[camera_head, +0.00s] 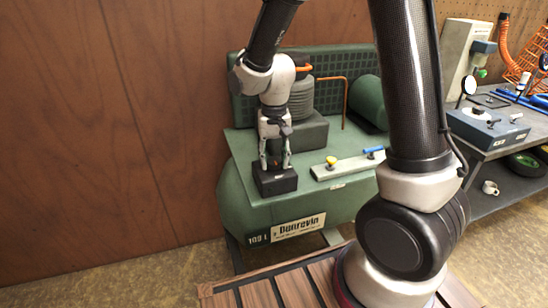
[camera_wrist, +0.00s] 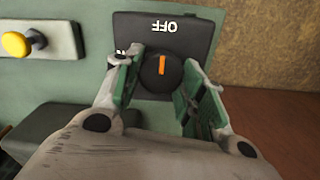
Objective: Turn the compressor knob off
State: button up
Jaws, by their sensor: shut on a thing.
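The green compressor (camera_head: 240,200) stands against the wooden wall in the head view. A black switch box (camera_head: 276,183) sits on its top at the left; in the wrist view the box (camera_wrist: 190,22) shows the word OFF and a partly hidden second label at its left. The round black knob (camera_wrist: 160,72) has an orange pointer mark, which lies in line with the OFF label. My gripper (camera_head: 274,166) reaches down over the box. In the wrist view its fingers (camera_wrist: 160,78) stand on either side of the knob and are shut on it.
A light plate with a yellow knob (camera_head: 331,161) and a blue lever (camera_head: 373,150) lies right of the switch box. The yellow knob also shows in the wrist view (camera_wrist: 16,44). A workbench (camera_head: 492,150) with tools stands at the right. Wooden slats (camera_head: 262,294) lie in front.

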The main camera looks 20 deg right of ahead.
aim_at(274, 160)
jog(key=shift+w+r, duration=0.1)
jog(key=shift+w, duration=0.15)
jog(key=o, duration=1)
jog(key=shift+c, duration=0.2)
jog(key=shift+o, duration=0.2)
jog(key=shift+w+r, duration=0.1)
jog(key=shift+r, duration=0.15)
jog(key=shift+o, duration=0.3)
notch_tip(274, 160, up, 11)
jog(key=shift+s+r, duration=0.15)
jog(key=shift+s, duration=0.15)
